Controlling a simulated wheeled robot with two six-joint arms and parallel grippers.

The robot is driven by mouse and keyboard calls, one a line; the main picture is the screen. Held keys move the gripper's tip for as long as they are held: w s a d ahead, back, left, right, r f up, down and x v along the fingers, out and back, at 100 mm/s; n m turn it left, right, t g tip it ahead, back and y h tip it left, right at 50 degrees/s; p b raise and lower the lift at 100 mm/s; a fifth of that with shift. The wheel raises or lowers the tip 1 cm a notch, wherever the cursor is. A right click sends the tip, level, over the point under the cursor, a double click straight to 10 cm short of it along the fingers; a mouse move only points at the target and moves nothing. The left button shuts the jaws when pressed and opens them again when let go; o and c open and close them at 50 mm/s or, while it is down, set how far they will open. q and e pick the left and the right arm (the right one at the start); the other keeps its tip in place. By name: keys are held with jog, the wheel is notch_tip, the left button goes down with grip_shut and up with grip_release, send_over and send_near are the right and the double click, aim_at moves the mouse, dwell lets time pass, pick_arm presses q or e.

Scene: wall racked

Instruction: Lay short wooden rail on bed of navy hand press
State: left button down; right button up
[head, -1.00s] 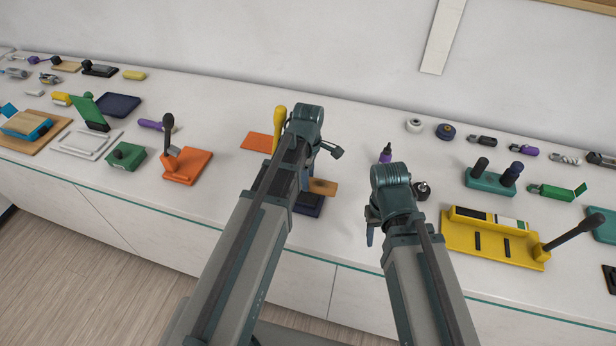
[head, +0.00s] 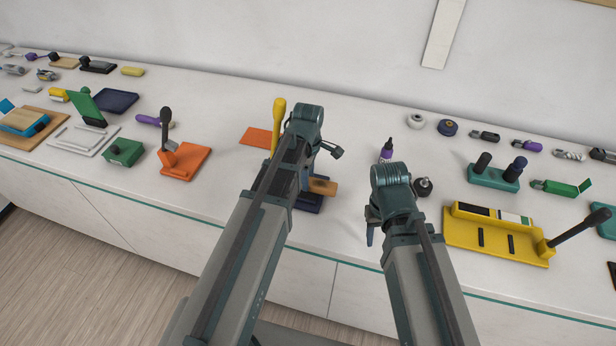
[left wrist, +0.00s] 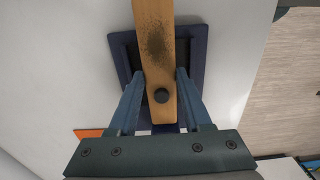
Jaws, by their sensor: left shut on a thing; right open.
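The short wooden rail (left wrist: 157,40) is light brown with a dark speckled patch and a dark round knob. My left gripper (left wrist: 160,88) is shut on it near the knob; in the head view the gripper (head: 306,180) is mostly behind its own arm. The rail's end (head: 322,187) shows to the right of it. The navy hand press (left wrist: 201,50) is under the rail, with its edge (head: 308,205) showing in the head view. I cannot tell whether rail and bed touch. My right gripper (head: 370,228) is open and empty, over the counter front.
A yellow upright handle (head: 278,125) and an orange plate (head: 258,137) are beside the left arm. A purple-topped bottle (head: 386,150) and a dark round item (head: 423,187) stand near the right arm. A yellow press (head: 490,237) is at right, an orange one (head: 190,163) at left.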

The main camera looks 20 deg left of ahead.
pick_arm(q)
jog(key=shift+f+b, duration=0.6)
jog(key=shift+f, duration=0.05)
pick_arm(e)
jog(key=shift+f, duration=0.65)
pick_arm(q)
jog(key=shift+c, duration=1.3)
grip_release()
jog(key=shift+r, duration=0.1)
jog(key=shift+r, duration=0.1)
pick_arm(e)
jog(key=shift+r, duration=0.15)
pick_arm(q)
notch_tip(320, 180, up, 14)
jog(key=p, duration=1.4)
jog(key=shift+f, duration=0.2)
pick_arm(e)
notch_tip(320, 180, up, 14)
jog(key=shift+f, duration=0.2)
